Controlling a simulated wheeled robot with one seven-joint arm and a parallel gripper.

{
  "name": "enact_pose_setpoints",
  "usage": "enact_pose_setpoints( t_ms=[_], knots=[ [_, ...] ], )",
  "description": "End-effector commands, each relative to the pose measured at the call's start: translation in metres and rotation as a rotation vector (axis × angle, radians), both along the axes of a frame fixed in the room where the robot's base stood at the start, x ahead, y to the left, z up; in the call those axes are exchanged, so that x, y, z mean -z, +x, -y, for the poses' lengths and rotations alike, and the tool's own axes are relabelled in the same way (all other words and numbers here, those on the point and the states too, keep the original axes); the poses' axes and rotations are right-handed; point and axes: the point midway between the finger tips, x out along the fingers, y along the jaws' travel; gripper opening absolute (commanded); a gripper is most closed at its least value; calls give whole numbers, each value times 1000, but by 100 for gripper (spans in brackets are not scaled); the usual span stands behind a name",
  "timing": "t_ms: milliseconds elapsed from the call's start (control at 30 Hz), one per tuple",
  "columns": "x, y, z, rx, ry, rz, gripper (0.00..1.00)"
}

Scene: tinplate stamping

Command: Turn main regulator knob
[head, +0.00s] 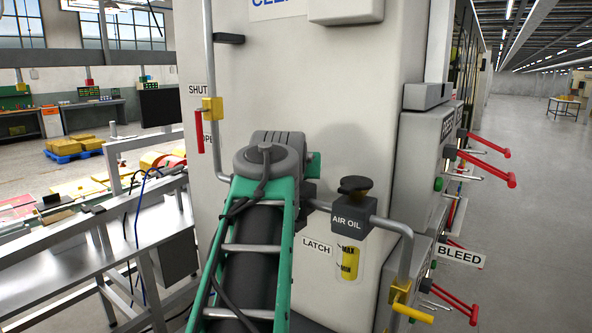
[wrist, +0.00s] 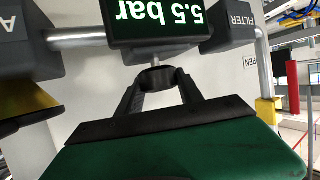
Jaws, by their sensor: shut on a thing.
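The main regulator shows upside down in the wrist view, with a dark display box (wrist: 155,22) reading 5.5 bar. Its black round knob (wrist: 157,76) sticks out from the box toward me. My gripper (wrist: 161,82) has its two black fingers on either side of the knob and is shut on it. In the head view my green arm hides the regulator, the knob and the fingers.
An air oil unit (head: 352,222) with a dark top knob stands right of my arm. A red-handled valve (head: 199,132) is at left, a yellow-handled valve (head: 408,309) at lower right. Red levers (head: 487,167) stick out farther right. A filter box (wrist: 228,30) adjoins the regulator.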

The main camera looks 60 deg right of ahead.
Motion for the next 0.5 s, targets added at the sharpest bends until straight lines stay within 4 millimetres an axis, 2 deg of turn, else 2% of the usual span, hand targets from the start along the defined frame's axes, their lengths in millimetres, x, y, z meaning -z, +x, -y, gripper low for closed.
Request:
enact_pose_setpoints(
  t_ms=[267, 500],
  knots=[
    [0, -1, 0, -22, -1, 1, 3],
    [0, -4, 2, -126, 0, -1, 3]
  ],
)
